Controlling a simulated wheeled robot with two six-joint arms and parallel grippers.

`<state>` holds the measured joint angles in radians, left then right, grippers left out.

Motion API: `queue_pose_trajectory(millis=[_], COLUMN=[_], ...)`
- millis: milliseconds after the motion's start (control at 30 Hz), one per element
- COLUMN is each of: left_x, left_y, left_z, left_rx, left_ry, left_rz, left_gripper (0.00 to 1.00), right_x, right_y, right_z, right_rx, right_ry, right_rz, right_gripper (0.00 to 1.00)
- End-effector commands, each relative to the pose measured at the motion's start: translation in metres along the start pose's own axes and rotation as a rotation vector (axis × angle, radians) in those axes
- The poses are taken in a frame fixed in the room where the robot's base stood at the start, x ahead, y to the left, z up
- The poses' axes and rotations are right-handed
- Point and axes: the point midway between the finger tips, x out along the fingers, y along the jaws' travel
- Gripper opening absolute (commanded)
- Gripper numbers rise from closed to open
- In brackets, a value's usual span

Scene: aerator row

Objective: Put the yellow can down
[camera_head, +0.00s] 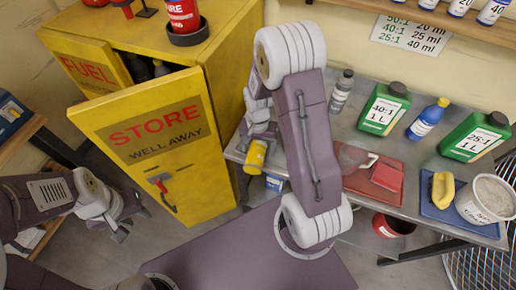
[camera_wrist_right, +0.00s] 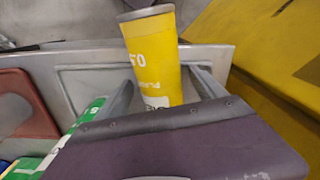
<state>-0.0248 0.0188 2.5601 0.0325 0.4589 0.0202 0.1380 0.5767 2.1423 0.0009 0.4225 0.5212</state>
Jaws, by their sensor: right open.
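The yellow can (camera_head: 255,155) is at the left end of the grey metal bench (camera_head: 338,130), beside the open yellow cabinet door. In the right wrist view the yellow can (camera_wrist_right: 152,55) lies between my right gripper's two spread fingers (camera_wrist_right: 165,92), with gaps at its sides. My right gripper (camera_head: 258,135) is open around the can in the head view, partly hidden by its own arm. Whether the can's base rests fully on the bench is hard to tell. My left gripper (camera_head: 132,225) is open and empty, low in front of the cabinet door.
The yellow cabinet door (camera_head: 150,140) stands open left of the bench. Green bottles (camera_head: 384,108), a blue bottle (camera_head: 428,119), a grey bottle (camera_head: 341,91), a red tray (camera_head: 372,178), a blue tray (camera_head: 455,218) and a white tub (camera_head: 485,198) occupy the bench to the right.

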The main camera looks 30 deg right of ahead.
Motion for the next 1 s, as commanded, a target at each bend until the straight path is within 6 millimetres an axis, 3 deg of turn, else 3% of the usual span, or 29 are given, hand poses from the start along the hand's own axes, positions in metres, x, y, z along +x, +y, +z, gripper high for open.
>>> queue_pose_trajectory(millis=[67, 300, 367, 600, 1000], left_x=[0.0, 0.0, 0.0, -0.001, -0.004], left_y=[0.0, 0.0, 0.0, 0.0, 0.0], left_z=[0.0, 0.0, 0.0, 0.0, 0.0], left_rx=[0.0, 0.0, 0.0, 0.0, 0.0], left_ry=[0.0, 0.0, 0.0, 0.0, 0.0], left_rz=[0.0, 0.0, 0.0, 0.0, 0.0], left_gripper=[0.36, 0.36, 0.36, 0.36, 0.36], right_x=[0.0, 0.0, -0.001, -0.008, -0.092], right_y=[0.0, 0.0, 0.0, -0.001, -0.001], right_z=[0.0, 0.0, 0.0, -0.001, -0.001], right_rx=[0.0, 0.0, 0.0, 0.0, 0.0], right_ry=[0.0, 0.0, 0.0, 0.003, 0.004], right_rz=[0.0, 0.0, 0.0, -0.002, -0.002], right_gripper=[0.8, 0.13, 0.0, 0.0, 0.0])
